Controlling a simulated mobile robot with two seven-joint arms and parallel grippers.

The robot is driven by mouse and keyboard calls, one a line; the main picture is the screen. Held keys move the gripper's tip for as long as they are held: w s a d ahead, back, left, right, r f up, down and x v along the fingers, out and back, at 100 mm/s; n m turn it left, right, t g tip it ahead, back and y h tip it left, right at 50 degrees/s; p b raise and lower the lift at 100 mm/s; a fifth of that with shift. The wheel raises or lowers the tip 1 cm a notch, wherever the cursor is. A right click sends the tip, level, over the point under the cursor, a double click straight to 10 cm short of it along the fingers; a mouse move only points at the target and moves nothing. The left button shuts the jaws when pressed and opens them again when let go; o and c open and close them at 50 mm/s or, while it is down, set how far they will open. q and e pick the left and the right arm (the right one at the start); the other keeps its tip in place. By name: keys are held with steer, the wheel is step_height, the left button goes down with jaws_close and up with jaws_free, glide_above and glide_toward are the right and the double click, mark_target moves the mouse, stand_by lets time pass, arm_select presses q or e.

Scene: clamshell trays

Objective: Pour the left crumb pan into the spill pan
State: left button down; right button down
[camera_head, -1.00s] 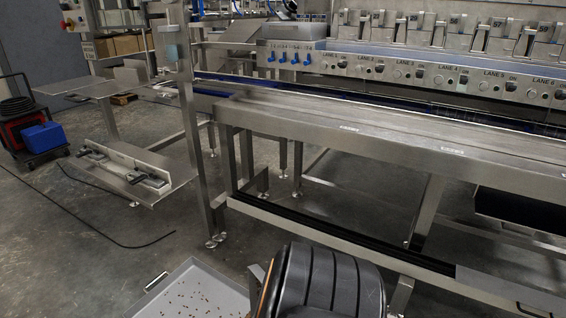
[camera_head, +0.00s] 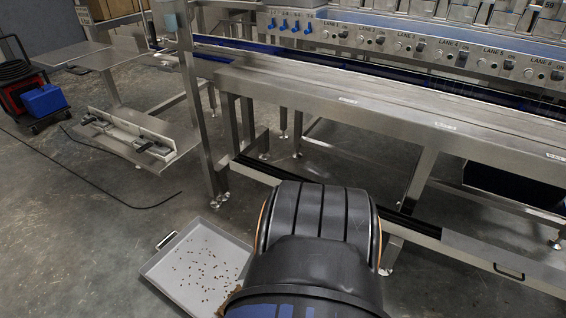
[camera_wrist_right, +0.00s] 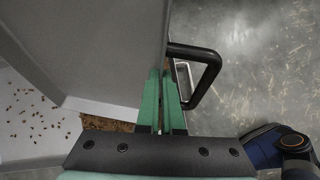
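A shallow grey pan (camera_head: 190,268) with scattered dark crumbs sits low at the bottom of the head view; my black arm hides its right part. In the right wrist view its pale floor with brown crumbs (camera_wrist_right: 30,135) shows at lower left. A grey crumb pan (camera_wrist_right: 90,50) with a black loop handle (camera_wrist_right: 206,75) fills the upper left there, and brown crumbs lie at its lower edge. My right gripper (camera_wrist_right: 162,75) has its green fingers close together at that pan's rim beside the handle, apparently shut on the rim. My left gripper is not in view.
A long steel conveyor bench (camera_head: 350,110) runs across the back, with a lower rail (camera_head: 480,250) at right. A low steel stand (camera_head: 135,140) and a blue box (camera_head: 45,100) on a cart are at left. A black cable (camera_head: 100,193) lies on the open concrete floor.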

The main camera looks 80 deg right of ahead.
steer(key=shift+d+r+t+y+p, duration=0.15)
steer(key=shift+r+t+y+p, duration=0.3)
steer(key=shift+t+y+p, duration=0.15)
steer(key=shift+t+y, duration=0.9)
steer(key=shift+y, duration=0.1)
steer(key=shift+t+y, duration=0.5)
steer(key=shift+y, duration=0.1)
steer(key=t+y+b, duration=0.3)
steer(key=b, duration=0.3)
steer(key=shift+r+m, duration=0.15)
steer(key=shift+m, duration=0.15)
steer(key=shift+r+t+y+b, duration=0.2)
steer(key=shift+t+y+b, duration=0.2)
steer(key=shift+b, duration=0.25)
steer(key=shift+r, duration=0.2)
